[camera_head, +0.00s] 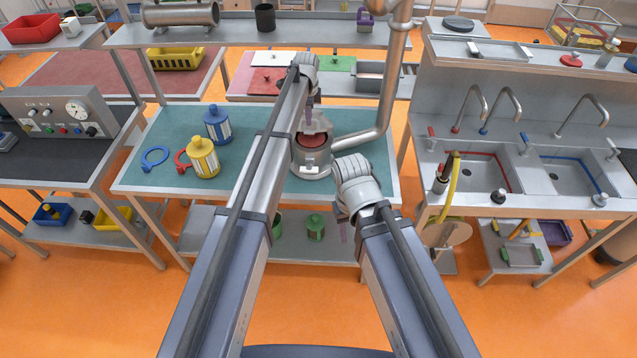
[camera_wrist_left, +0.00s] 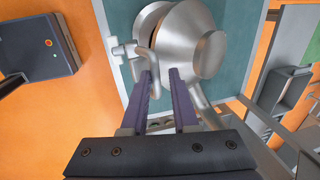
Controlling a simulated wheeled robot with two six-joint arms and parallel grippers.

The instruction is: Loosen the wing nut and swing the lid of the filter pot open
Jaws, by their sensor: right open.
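The grey metal filter pot (camera_head: 312,168) stands on the teal table top, with a reddish round surface showing inside its rim. A grey piece above its back, apparently the lid (camera_head: 320,122), looks raised, but my left arm partly covers it. In the left wrist view the pot's metal body (camera_wrist_left: 200,45) lies just beyond the fingers. A pale T-shaped fitting, perhaps the wing nut (camera_wrist_left: 128,49), is left of the fingertips. My right gripper (camera_head: 343,232) is open, low at the table's front edge.
A blue canister (camera_head: 217,125) and a yellow canister (camera_head: 203,158) stand left of the pot, beside blue (camera_head: 154,158) and red ring tools. Sinks (camera_head: 480,170) are at the right.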

